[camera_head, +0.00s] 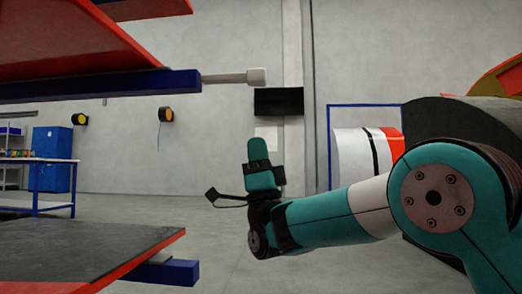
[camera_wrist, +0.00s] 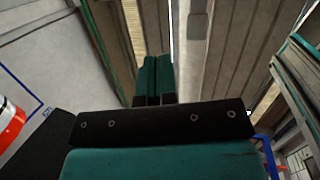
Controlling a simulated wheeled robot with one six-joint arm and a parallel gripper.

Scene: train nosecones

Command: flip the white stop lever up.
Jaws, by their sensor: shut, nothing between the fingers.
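The white stop lever (camera_head: 235,77) sticks out level to the right from the end of a dark blue beam (camera_head: 120,86), with a squarish block at its tip. My gripper (camera_head: 258,148) points upward below the lever's tip, with a visible gap between them in the picture. In the wrist view my gripper (camera_wrist: 158,66) shows two teal fingers together, shut with nothing between them. A pale blunt shape (camera_wrist: 197,22) at the top of the wrist view, right of the fingers, may be the lever; I cannot tell for sure.
A red-edged panel (camera_head: 70,40) sits above the beam at upper left. A lower dark platform (camera_head: 80,255) with a red edge lies at lower left. A blue workbench (camera_head: 40,170) and blue cabinet (camera_head: 52,155) stand far left. The space around my gripper looks clear.

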